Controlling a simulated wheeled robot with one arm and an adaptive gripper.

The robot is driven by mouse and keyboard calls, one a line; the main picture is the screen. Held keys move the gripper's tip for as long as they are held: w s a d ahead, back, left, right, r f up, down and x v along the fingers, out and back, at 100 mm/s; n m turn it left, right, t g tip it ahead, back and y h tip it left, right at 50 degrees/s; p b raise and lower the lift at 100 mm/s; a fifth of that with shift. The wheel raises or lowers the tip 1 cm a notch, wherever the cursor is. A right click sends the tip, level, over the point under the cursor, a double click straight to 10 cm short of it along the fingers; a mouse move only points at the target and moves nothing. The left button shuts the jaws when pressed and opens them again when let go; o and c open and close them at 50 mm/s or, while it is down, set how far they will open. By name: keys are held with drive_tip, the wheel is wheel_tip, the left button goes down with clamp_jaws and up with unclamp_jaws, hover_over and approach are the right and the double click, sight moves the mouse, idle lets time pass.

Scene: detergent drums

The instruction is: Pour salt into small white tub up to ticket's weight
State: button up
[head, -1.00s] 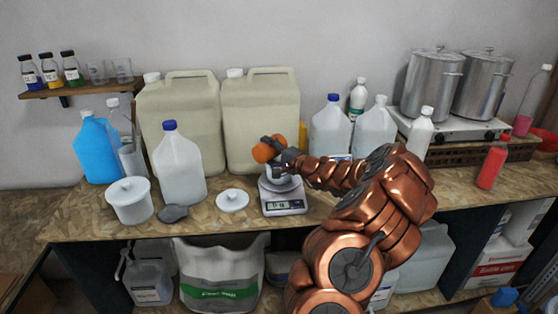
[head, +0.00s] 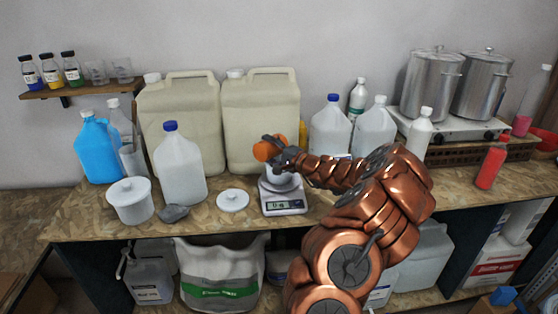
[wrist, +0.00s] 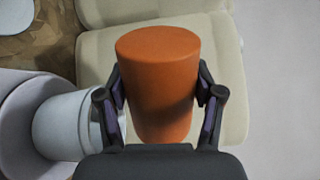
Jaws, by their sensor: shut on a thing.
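My gripper (wrist: 160,105) is shut on an orange cylindrical cup (wrist: 157,75), one finger on each side. In the head view the orange cup (head: 268,149) is held tilted, just above the scale. Its opening and contents cannot be seen. The small white tub (wrist: 65,122) stands below and left of the cup in the wrist view; in the head view my gripper partly hides it. The tub rests on the scale (head: 284,197), whose display seems to read 0 g. No ticket can be made out.
A round white lid (head: 233,201), a grey scoop-like object (head: 173,213) and a lidded white tub (head: 130,201) lie left of the scale. Large beige canisters (head: 262,115) stand behind it. An open white sack (head: 220,275) with a green band sits below. Bench right of the scale is partly clear.

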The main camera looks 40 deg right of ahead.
drive_tip(key=shift+w+d+r+m+p, duration=0.1)
drive_tip(key=shift+d+r+m+p, duration=0.45)
drive_tip(key=shift+m, duration=0.55)
idle(2.6)
drive_tip(key=shift+a, duration=0.1)
drive_tip(key=f+n+b, duration=0.1)
drive_tip(key=a+n+b, duration=0.1)
drive_tip(key=f+n+b, duration=0.1)
drive_tip(key=shift+a+f+n, duration=0.25)
drive_tip(key=shift+f+n, duration=0.05)
drive_tip(key=shift+n, duration=0.1)
drive_tip(key=shift+r+n, duration=0.4)
drive_tip(key=shift+r, duration=0.1)
drive_tip(key=shift+a+r+n, duration=0.1)
drive_tip(key=shift+n, duration=0.3)
drive_tip(key=shift+a+f+n+b, duration=0.3)
drive_tip(key=shift+f+n+b, duration=0.4)
drive_tip(key=shift+n+b, duration=0.4)
drive_tip(key=shift+s+r+b, duration=0.15)
drive_tip(key=shift+s+b, duration=0.05)
drive_tip(key=shift+b, duration=0.65)
